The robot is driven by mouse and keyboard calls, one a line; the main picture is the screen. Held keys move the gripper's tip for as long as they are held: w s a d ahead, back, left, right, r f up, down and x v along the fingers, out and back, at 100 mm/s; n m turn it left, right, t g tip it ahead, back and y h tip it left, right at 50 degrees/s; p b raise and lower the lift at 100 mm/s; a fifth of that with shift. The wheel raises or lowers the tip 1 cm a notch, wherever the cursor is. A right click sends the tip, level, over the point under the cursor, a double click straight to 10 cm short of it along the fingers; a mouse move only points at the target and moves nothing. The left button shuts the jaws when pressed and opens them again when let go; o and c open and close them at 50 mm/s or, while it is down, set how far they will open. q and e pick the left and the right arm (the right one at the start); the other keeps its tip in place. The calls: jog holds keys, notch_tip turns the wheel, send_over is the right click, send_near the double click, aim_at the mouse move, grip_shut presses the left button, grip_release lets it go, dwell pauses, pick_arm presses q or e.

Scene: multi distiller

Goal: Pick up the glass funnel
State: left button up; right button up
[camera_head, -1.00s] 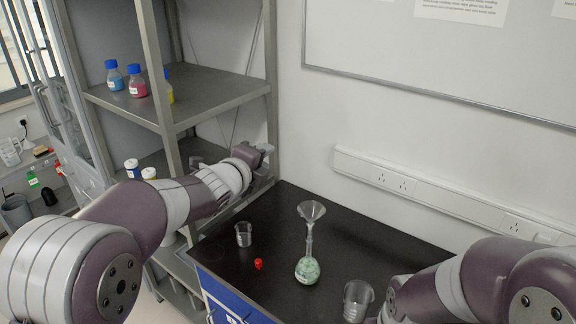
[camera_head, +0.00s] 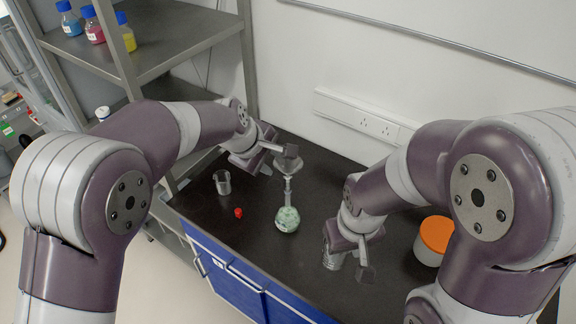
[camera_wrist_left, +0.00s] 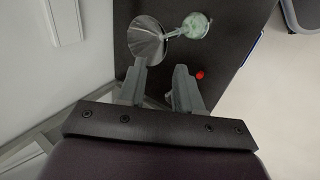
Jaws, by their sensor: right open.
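The clear glass funnel (camera_head: 287,170) stands upright in the neck of a round flask (camera_head: 287,219) holding pale green granules, on the black bench. My left gripper (camera_head: 281,156) is at the funnel's cone and partly hides it. In the left wrist view the funnel (camera_wrist_left: 147,38) lies just beyond the left fingertips (camera_wrist_left: 160,72), which are apart with nothing between them. The flask (camera_wrist_left: 195,25) shows to its right. I cannot tell whether a fingertip touches the funnel. My right gripper (camera_head: 362,262) is open over the right of the bench, away from the funnel.
A small beaker (camera_head: 222,182) and a red cap (camera_head: 238,212) are left of the flask. Another glass beaker (camera_head: 333,256) stands beside my right gripper. An orange-lidded tub (camera_head: 436,234) is at the right. A metal shelf (camera_head: 165,40) with bottles is on the left.

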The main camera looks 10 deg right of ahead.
aim_at(280, 171)
pick_arm(q)
jog(key=p+x, duration=0.1)
jog(key=x, duration=0.1)
jog(key=s+x, duration=0.1)
jog(key=x, duration=0.1)
jog(key=shift+w+d+f+p, duration=0.1)
jog(key=shift+d+f+p, duration=0.1)
jog(key=shift+f+p, duration=0.2)
jog(key=shift+w+d+f, duration=0.15)
jog(key=shift+w+f, duration=0.1)
jog(key=shift+w, duration=0.05)
jog(key=shift+s+r, duration=0.1)
jog(key=c, duration=0.6)
jog(key=shift+s, duration=0.1)
grip_shut()
